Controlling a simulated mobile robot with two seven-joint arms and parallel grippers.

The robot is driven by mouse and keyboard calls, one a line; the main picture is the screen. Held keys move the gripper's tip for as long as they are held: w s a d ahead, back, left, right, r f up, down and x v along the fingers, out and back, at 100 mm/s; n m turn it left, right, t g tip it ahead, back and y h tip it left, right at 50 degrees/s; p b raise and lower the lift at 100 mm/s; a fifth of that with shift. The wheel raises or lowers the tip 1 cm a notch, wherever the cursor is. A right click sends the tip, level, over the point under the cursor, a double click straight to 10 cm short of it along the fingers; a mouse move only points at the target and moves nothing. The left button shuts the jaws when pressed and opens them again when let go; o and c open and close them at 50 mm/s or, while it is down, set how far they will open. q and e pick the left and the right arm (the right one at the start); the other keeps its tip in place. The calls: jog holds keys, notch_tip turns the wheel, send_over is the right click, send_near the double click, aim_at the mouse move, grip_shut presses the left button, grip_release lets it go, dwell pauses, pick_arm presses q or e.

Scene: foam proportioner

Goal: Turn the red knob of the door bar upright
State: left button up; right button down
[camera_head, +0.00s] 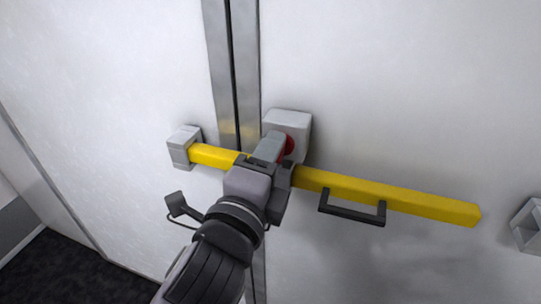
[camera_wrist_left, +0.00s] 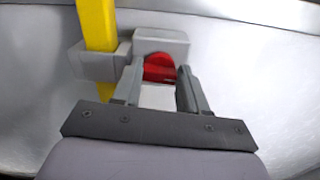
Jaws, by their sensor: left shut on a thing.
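The red knob (camera_head: 289,144) is partly hidden behind my left gripper (camera_head: 272,150) in the head view. It sits on a light grey housing (camera_head: 291,121) by the door seam. In the left wrist view the red knob (camera_wrist_left: 158,66) shows between the fingertips of my left gripper (camera_wrist_left: 157,76), which is shut on it. The turn of the knob's grip is hard to tell. The yellow door bar (camera_head: 400,197) slopes down to the right, passing behind my gripper; it also shows in the left wrist view (camera_wrist_left: 97,25). My right gripper is not in view.
A grey bracket (camera_head: 181,148) holds the bar's left end. Another bracket (camera_head: 527,226) stands at the right edge, apart from the bar's right end. A black handle (camera_head: 353,212) hangs below the bar. The white door panels (camera_head: 400,80) around are clear.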

pick_arm(q)
jog(key=shift+n, duration=0.6)
jog(key=o, duration=1.1)
jog(key=shift+c, duration=0.2)
